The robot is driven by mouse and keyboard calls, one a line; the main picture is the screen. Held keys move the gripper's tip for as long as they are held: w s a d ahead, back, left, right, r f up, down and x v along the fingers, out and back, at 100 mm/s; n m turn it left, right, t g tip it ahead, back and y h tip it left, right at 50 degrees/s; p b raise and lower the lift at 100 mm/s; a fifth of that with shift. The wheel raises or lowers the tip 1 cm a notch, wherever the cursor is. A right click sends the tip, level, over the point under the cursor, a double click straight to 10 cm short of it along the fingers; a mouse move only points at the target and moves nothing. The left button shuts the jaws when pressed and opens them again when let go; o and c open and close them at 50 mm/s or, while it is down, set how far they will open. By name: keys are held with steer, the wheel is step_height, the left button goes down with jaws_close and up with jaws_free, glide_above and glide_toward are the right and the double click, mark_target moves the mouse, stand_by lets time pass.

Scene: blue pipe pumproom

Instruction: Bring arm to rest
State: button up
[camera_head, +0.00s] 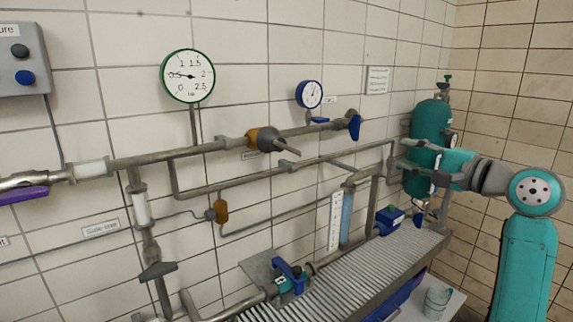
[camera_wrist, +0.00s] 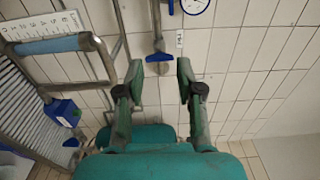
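My arm is at the right of the head view, a teal upright link with a round joint at its top. From there the forearm reaches left to my gripper (camera_head: 404,154), in front of a teal gas cylinder (camera_head: 428,118). In the wrist view my gripper (camera_wrist: 160,80) has its two fingers spread well apart with nothing between them. A blue valve handle (camera_wrist: 158,57) on a pipe shows beyond the gap. I cannot tell how far the fingers are from the pipes.
Grey pipes (camera_head: 205,149) run along the tiled wall, with a green-rimmed gauge (camera_head: 188,76) and a blue-rimmed gauge (camera_head: 309,94). A bucket (camera_head: 437,301) is lower right.

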steer(key=s+a+f+m+t+h, duration=0.1)
steer(key=s+f+h, duration=0.1)
steer(key=f, duration=1.1)
steer(key=s+a+f+m+h, duration=0.1)
steer(key=f+h, duration=0.1)
steer(key=f, duration=1.1)
steer(key=s+a+f+n+h, duration=0.2)
steer(key=s+f+h, duration=0.2)
steer(key=s+f, duration=1.2)
steer(key=s+a+f+n+h, duration=0.15)
steer(key=s+f, duration=0.25)
steer(key=s, duration=0.5)
steer(key=s+a+f+n+h, duration=0.15)
steer(key=s+f, duration=0.25)
steer(key=s, duration=0.5)
steer(key=s+r+n, duration=0.2)
steer(key=s+n, duration=0.2)
steer(key=s, duration=0.6)
steer(key=s+a+r+n+g+y, duration=0.1)
steer(key=s+r+n, duration=0.2)
steer(key=s, duration=0.7)
steer(key=shift+s+r+n, duration=0.15)
steer(key=shift+r+n, duration=0.2)
steer(key=shift+n, duration=0.35)
